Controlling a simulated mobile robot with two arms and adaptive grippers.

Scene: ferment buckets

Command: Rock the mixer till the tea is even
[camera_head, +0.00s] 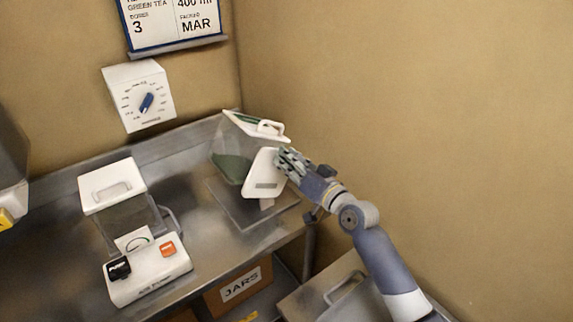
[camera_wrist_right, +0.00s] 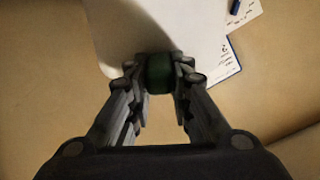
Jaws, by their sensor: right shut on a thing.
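The mixer is a clear-sided box with a white-edged lid (camera_head: 258,126) and a white end panel (camera_head: 262,176), standing on a flat grey base plate (camera_head: 228,207) at the table's back right. It is tilted, its lid sloping down to the right. Green tea (camera_head: 232,166) shows low inside on the left; its evenness cannot be told. My right gripper (camera_head: 286,160) is at the mixer's right side, shut on a green handle (camera_wrist_right: 158,72) in front of the white panel in the right wrist view. The fingers partly hide the handle. My left gripper is not in view.
A white-lidded machine (camera_head: 112,187) with black and orange switches stands on the metal table (camera_head: 190,240) at left. A dial timer (camera_head: 139,97) and a green tea card (camera_head: 175,22) hang on the wall. A cardboard box marked JARS (camera_head: 240,288) sits below the table.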

